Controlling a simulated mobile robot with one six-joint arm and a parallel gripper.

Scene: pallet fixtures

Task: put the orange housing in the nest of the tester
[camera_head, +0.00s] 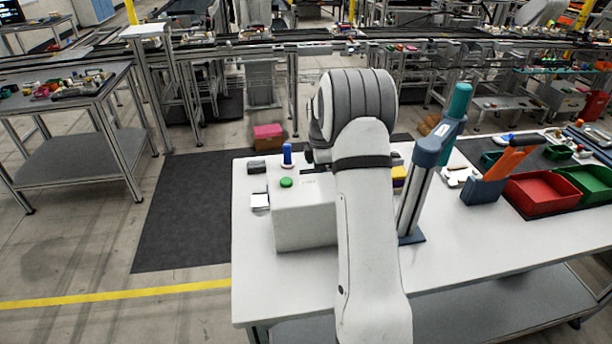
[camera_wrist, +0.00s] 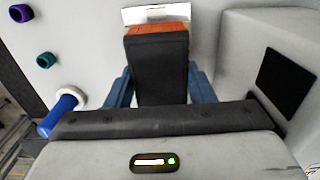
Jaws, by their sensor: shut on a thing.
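In the wrist view my gripper (camera_wrist: 159,88) has its blue fingers closed on both sides of a dark block face. An orange strip of the orange housing (camera_wrist: 157,29) shows at the far end of that dark face, about as wide as it. My arm hides the gripper and the housing in the head view. A pale grey box with a green button, which looks like the tester (camera_head: 303,225), stands on the white table left of my arm. I cannot make out its nest. A pale raised body with a black panel (camera_wrist: 286,82) is right of the gripper in the wrist view.
A blue post (camera_head: 287,153) stands behind the box. A tall blue-grey column device (camera_head: 425,165), an orange-handled tool (camera_head: 497,175) and a red bin (camera_head: 541,193) stand to the right.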

